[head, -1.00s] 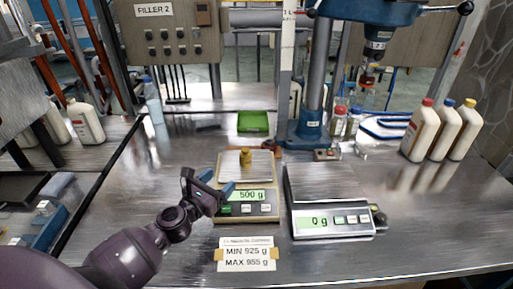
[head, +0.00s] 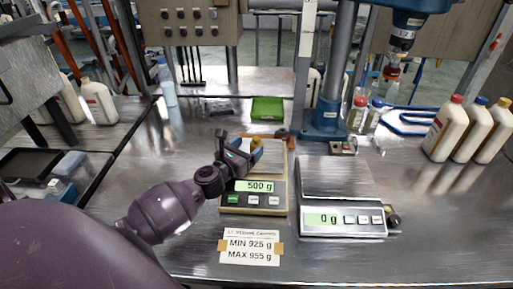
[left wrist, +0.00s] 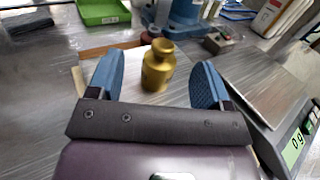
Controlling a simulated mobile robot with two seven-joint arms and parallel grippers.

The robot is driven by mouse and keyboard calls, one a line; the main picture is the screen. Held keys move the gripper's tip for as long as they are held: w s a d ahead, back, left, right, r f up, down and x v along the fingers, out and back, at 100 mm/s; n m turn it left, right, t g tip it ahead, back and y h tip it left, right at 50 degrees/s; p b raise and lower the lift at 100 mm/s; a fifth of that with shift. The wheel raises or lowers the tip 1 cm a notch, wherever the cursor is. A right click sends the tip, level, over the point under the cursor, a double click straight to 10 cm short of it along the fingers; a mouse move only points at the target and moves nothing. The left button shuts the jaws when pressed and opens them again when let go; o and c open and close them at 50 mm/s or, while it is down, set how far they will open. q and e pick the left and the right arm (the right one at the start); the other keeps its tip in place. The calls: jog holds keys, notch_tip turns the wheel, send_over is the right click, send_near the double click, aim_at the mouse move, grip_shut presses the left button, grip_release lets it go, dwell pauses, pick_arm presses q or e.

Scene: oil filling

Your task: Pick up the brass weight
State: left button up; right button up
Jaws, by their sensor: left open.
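The brass weight (left wrist: 157,66) stands upright on the pan of the left scale, whose display (head: 254,186) reads 500 g. In the left wrist view it sits between and a little beyond the two blue fingertips of my left gripper (left wrist: 155,78), with a gap on each side. My left gripper is open. In the head view my left gripper (head: 245,150) is over the left scale and covers much of the weight; a bit of brass shows at the fingers. My right gripper is not in view.
A second scale (head: 335,175), reading 0 g with an empty pan, stands to the right. A green tray (head: 267,109) lies behind the left scale. The blue press stand (head: 325,122) rises at the back. Several bottles (head: 447,125) stand at the right.

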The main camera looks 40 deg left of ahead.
aim_at(254, 143)
pick_arm(q)
jog(key=shift+w+d+f+b, duration=0.15)
jog(key=shift+w+b, duration=0.15)
jog(key=shift+w, duration=2.05)
